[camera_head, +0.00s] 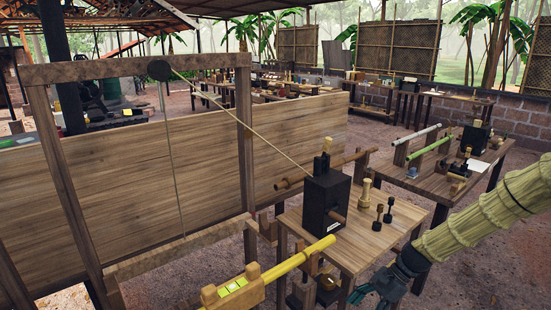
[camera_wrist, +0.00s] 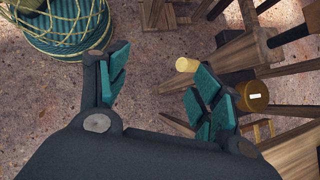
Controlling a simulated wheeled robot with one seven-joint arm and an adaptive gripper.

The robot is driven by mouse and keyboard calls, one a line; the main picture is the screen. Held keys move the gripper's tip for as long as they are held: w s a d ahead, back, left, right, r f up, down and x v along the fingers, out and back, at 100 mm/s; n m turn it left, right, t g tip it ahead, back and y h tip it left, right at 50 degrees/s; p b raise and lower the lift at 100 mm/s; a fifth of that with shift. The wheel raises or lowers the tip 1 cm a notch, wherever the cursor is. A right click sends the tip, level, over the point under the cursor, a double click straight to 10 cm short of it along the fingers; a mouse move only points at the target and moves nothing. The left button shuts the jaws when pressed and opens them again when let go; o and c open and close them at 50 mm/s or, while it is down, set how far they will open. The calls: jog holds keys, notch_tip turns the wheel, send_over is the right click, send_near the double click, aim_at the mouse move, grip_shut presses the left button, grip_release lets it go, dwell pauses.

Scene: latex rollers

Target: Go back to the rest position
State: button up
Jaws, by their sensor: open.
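My gripper (camera_head: 374,292) is at the lower right in the head view, below and in front of the small wooden table (camera_head: 345,245). Nothing is held. My arm, in a straw-coloured ribbed sleeve, comes in from the right.
A black box (camera_head: 326,203) and dark wooden pegs (camera_head: 377,217) stand on the table. A yellow pole (camera_head: 290,264) lies at the front. Another table (camera_head: 455,185) stands to the right.

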jog(key=s+a+f+n+h, duration=0.3)
jog(key=s+f+n+h, duration=0.15)
jog(key=s+f, duration=1.1)
jog(key=s+f+n+t+h, duration=0.1)
jog(key=s+n, duration=0.4)
jog(key=s, duration=0.5)
jog(key=s+f+n+h, duration=0.2)
jog(key=s+n, duration=0.3)
jog(key=s, duration=0.6)
jog(key=shift+d+f+t, duration=0.25)
jog(key=shift+f+t, duration=0.15)
jog(key=shift+f, duration=0.35)
jog(key=shift+c, duration=0.2)
